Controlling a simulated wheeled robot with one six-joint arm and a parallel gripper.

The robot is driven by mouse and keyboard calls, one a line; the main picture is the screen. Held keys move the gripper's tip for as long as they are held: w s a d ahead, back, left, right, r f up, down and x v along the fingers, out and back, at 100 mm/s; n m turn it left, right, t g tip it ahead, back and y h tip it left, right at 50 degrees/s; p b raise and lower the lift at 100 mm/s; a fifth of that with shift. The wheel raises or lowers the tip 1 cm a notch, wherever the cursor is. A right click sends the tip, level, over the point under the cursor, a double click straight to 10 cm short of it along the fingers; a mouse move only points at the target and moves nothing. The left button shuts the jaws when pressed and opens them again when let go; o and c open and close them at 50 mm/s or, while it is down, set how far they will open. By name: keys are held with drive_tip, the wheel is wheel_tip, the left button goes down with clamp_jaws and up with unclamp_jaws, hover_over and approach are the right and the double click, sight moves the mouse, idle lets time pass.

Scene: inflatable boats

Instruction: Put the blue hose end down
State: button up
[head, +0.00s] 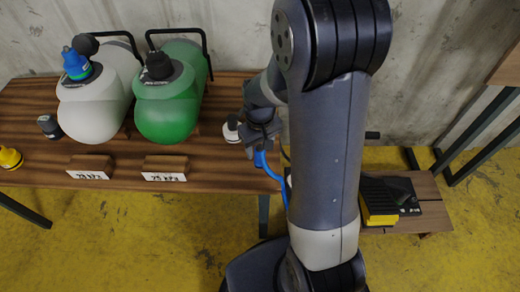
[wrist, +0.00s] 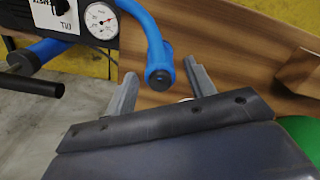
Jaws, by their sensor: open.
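The blue hose (head: 267,168) rises in a curve from behind my arm to my gripper (head: 258,133), above the right end of the wooden table (head: 215,165). In the wrist view the blue hose end (wrist: 159,72), with a dark tip, lies between the two spread fingers of my gripper (wrist: 162,85). Gaps show on both sides of it, so the fingers do not clasp it. Whether the hose end touches the table is unclear. In the head view my gripper hides most of the hose end.
A white-and-dark fitting (head: 231,131) stands just left of my gripper. White (head: 92,112) and green (head: 168,112) boats stand on the table, the white one with a blue fitting (head: 76,63). A pump with a gauge (wrist: 101,20) sits on a lower bench (head: 433,215).

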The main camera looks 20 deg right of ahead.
wheel_tip(320, 180, up, 10)
drive_tip(key=shift+f+p, duration=0.15)
drive_tip(key=shift+p, duration=0.75)
